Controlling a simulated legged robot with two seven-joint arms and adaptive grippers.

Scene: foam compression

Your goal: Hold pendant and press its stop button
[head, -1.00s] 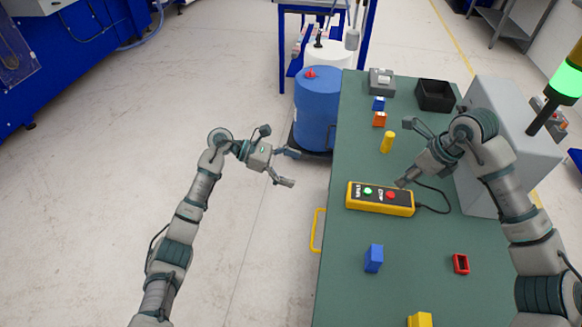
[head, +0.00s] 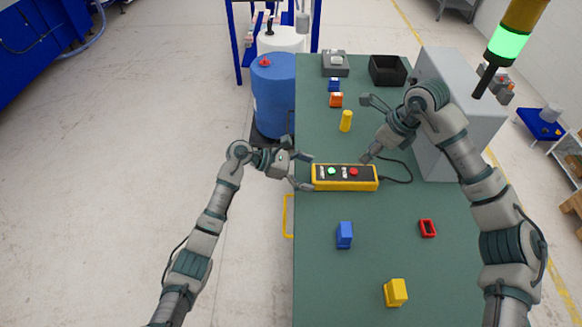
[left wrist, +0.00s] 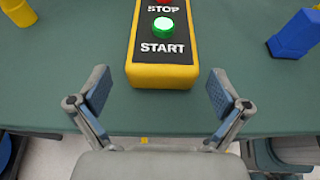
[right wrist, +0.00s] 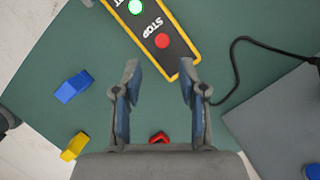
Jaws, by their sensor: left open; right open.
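The yellow and black pendant (head: 345,186) lies flat on the green table, with a green START button (head: 332,171) and a red STOP button (head: 354,172). My left gripper (head: 302,173) is open at the pendant's left end. In the left wrist view the START end of the pendant (left wrist: 162,76) lies just beyond and between the spread fingers. My right gripper (head: 366,156) is open and empty near the pendant's right end. In the right wrist view the red STOP button (right wrist: 162,41) shows ahead of its open fingers.
A cable (head: 404,165) runs from the pendant's right end toward a grey box (head: 460,120). A blue block (head: 344,235), a yellow block (head: 396,292) and a red hollow block (head: 428,228) stand nearer. A yellow cylinder (head: 346,121) stands behind the pendant. A blue barrel (head: 273,95) stands left of the table.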

